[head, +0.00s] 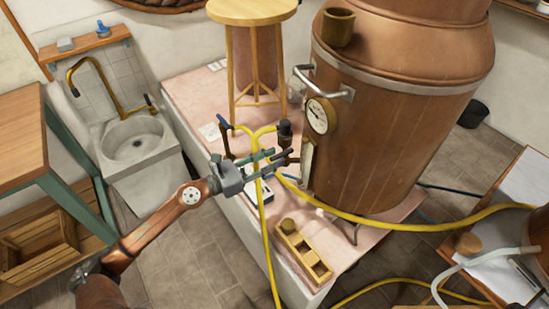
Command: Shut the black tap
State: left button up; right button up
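The black tap (284,132) is at the lower front of the big copper still, with a dark upright top and dark pipework below it. My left gripper (272,162) reaches in from the lower left, its fingers just below and left of the tap's black top. The fingers look spread apart, with nothing clearly held between them. They overlap the dark pipework in the picture, and I cannot tell whether they touch it. The tap's lower part is partly hidden by the fingers. My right gripper is out of view.
The copper still (385,120) with its gauge (318,116) stands on a pink-topped plinth. Yellow hoses (266,240) run beside the gripper and across the front. A blue-handled tap (226,124), wooden stool (252,12) and small wooden box (301,250) are nearby. A sink (136,148) stands left.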

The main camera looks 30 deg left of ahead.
pick_arm(q)
jog(key=shift+w+d, duration=0.25)
jog(key=shift+w, duration=0.25)
grip_shut()
